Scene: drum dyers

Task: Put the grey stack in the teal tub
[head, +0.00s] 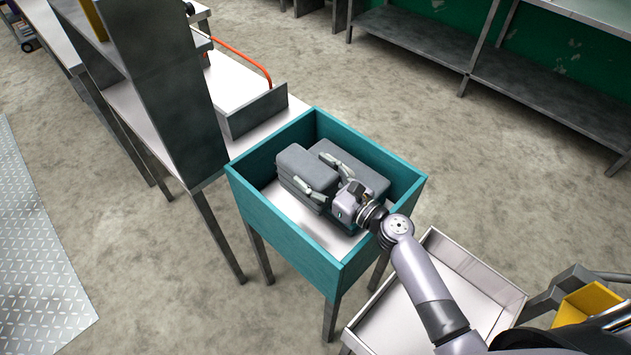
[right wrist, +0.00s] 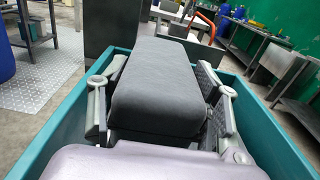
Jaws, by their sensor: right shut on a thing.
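The teal tub (head: 285,232) stands on metal legs in the middle of the head view. My right gripper (head: 316,171) reaches down into it and is shut on the grey stack (head: 302,165), with one finger on each side. In the right wrist view the grey stack (right wrist: 160,85) fills the space between the fingers, and the tub's teal rim (right wrist: 62,120) runs along both sides. A second grey stack (head: 362,172) lies in the tub beside the held one. I cannot tell whether the held stack touches the tub's floor. My left gripper is not in view.
A pale open tray (head: 470,262) stands right of the tub, under my right arm. A dark upright panel (head: 160,85) and a bench with an orange handle (head: 245,58) stand behind left. A yellow bin (head: 588,302) is at lower right.

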